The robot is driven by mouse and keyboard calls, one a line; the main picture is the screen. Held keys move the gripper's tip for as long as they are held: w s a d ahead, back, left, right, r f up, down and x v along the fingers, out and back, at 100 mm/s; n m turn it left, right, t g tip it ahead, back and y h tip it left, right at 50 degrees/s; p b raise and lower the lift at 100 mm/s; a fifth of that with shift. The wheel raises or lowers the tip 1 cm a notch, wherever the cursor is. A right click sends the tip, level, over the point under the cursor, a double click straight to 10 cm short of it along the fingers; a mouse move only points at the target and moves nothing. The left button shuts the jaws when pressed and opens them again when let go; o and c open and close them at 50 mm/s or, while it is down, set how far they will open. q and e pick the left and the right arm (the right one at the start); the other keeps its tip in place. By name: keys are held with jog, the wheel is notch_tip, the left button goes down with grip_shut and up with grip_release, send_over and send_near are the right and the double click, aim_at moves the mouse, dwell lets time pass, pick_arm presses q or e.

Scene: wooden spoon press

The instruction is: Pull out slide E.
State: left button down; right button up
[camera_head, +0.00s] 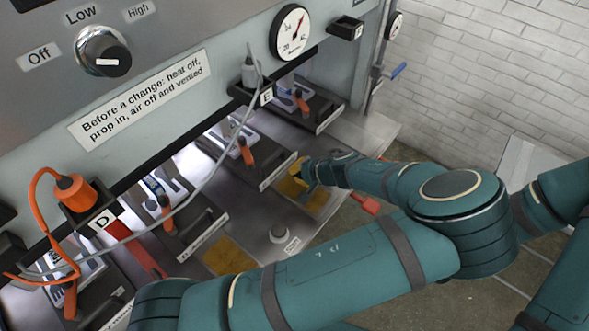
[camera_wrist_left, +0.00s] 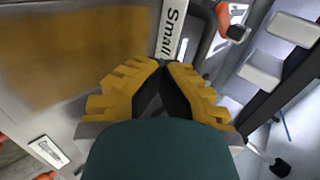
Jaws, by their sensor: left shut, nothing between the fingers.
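The E tag (camera_head: 266,96) sits on the press front, on a black holder. Below it are a dark slide (camera_head: 262,165) with a handle and pale front strip, and another slide (camera_head: 318,115) further right; I cannot tell for certain which one the tag marks. My left gripper (camera_head: 297,172), with yellow fingers, is shut and empty, just in front of the nearer slide's front strip. In the left wrist view the closed fingertips (camera_wrist_left: 163,66) are close to a white strip reading "Small" (camera_wrist_left: 172,28); whether they touch is unclear. My right gripper is not in view.
An orange plug with cable (camera_head: 76,190) sits by the D tag (camera_head: 101,220). A grey cable hangs across the press front. A red part (camera_head: 366,204) lies beyond my forearm.

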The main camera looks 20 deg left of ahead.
pick_arm(q)
jog(key=shift+s+d, duration=0.35)
jog(key=shift+d, duration=0.65)
jog(key=shift+s+d, duration=0.35)
jog(key=shift+d, duration=0.7)
jog(key=shift+s+d, duration=0.35)
jog(key=shift+d, duration=0.65)
jog(key=c, duration=1.7)
grip_release()
jog(key=o, duration=1.2)
jog(key=shift+c, duration=0.2)
